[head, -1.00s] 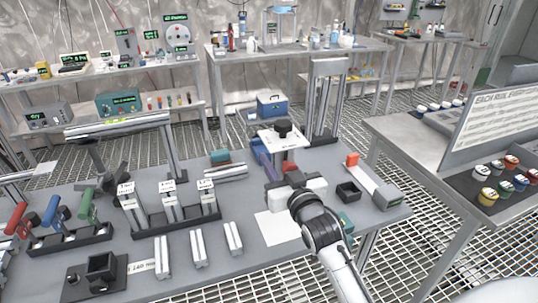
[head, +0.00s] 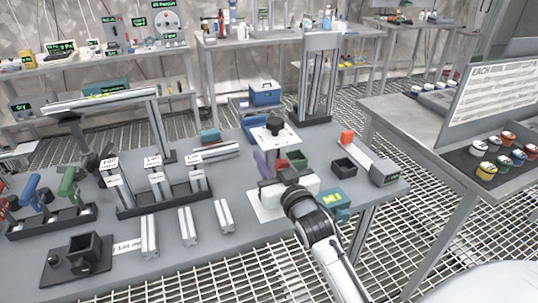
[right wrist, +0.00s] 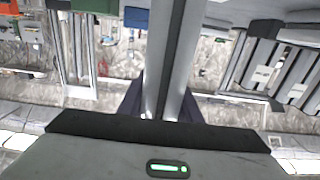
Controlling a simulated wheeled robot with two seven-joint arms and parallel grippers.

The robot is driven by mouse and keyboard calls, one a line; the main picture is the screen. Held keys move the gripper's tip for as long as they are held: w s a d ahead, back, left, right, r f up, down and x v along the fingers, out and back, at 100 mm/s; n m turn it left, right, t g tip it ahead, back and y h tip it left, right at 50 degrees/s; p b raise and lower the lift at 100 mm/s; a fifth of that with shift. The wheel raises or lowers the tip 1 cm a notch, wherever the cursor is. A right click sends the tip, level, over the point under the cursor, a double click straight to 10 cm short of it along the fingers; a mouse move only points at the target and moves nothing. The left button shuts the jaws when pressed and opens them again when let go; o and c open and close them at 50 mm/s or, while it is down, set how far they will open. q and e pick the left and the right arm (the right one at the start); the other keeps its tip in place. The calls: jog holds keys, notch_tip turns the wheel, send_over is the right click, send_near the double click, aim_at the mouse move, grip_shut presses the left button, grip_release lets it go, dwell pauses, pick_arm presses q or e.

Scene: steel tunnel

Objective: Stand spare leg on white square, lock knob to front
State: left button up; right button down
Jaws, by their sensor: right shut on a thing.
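My right gripper (head: 287,184) is shut on the spare leg (right wrist: 172,50), a grey metal profile that runs between the dark fingers in the right wrist view. In the head view, a pale plate (head: 264,135) and a black knob (head: 275,122) show above the gripper and move with it. The white square (head: 262,207) lies on the grey bench, partly covered by the gripper. The leg's lower end is hidden behind the gripper, so I cannot tell whether it touches the square. My left gripper is not in view.
Several labelled posts stand in a black rack (head: 165,200) at left. Short profiles (head: 186,221) lie in front.

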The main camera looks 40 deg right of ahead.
jog(key=shift+f, duration=0.55)
dwell(0.4)
jog(key=c, duration=1.2)
grip_release()
jog(key=v, duration=0.7)
jog(key=shift+s+b, duration=0.3)
jog(key=shift+b, duration=0.05)
